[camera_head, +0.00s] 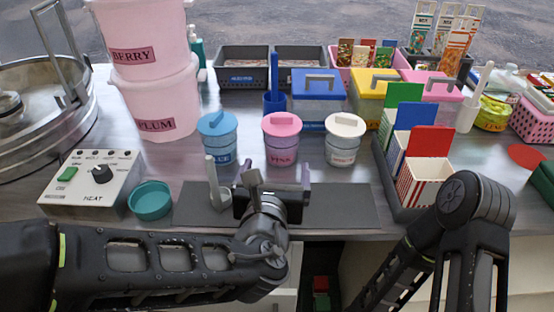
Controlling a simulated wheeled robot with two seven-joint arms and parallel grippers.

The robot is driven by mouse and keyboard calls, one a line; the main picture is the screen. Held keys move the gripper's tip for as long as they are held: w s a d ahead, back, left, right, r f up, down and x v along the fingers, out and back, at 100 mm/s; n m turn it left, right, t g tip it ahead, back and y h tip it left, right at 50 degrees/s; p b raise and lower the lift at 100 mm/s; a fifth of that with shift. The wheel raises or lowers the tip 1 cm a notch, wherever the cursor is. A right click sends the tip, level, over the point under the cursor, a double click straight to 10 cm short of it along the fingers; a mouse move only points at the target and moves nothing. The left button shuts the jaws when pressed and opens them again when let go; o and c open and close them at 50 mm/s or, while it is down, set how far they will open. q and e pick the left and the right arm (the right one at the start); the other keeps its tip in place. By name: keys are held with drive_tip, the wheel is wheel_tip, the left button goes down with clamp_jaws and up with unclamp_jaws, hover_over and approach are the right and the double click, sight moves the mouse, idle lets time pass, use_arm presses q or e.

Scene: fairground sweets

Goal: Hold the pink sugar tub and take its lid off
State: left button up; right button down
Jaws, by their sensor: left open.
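The pink sugar tub (281,152) stands upright on the counter between a blue tub and a white tub. Its pink lid (282,125), with a raised grip on top, sits on it. My left gripper (258,164) is low in front of the tub, over the dark mat. Its two fingers are spread wide and hold nothing. One finger is in front of the blue tub's right side, the other by the pink tub's lower right; I cannot tell whether it touches. My right arm shows at the right, but its gripper is out of view.
The blue tub (220,148) and white tub (343,150) stand close on either side. A teal bowl (151,201) and a heat control box (88,184) are at the left. A tray with striped boxes (424,181) is at the right. The grey mat (345,207) is partly clear.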

sight(280, 145)
use_arm(q)
drive_tip(key=shift+s, duration=0.2)
drive_tip(key=shift+w, duration=0.15)
drive_tip(key=b+x, duration=0.2)
drive_tip(key=x, duration=0.3)
drive_tip(key=b+x, duration=0.2)
drive_tip(key=x, duration=0.3)
drive_tip(key=shift+w+f, duration=0.1)
drive_tip(key=shift+f, duration=0.15)
drive_tip(key=shift+w+b, duration=0.3)
drive_tip(key=shift+w, duration=0.45)
drive_tip(key=shift+c, duration=0.4)
drive_tip(key=c, duration=0.8)
drive_tip(key=shift+o, duration=0.2)
drive_tip(key=shift+r+p, duration=0.35)
drive_tip(key=shift+r, duration=0.4)
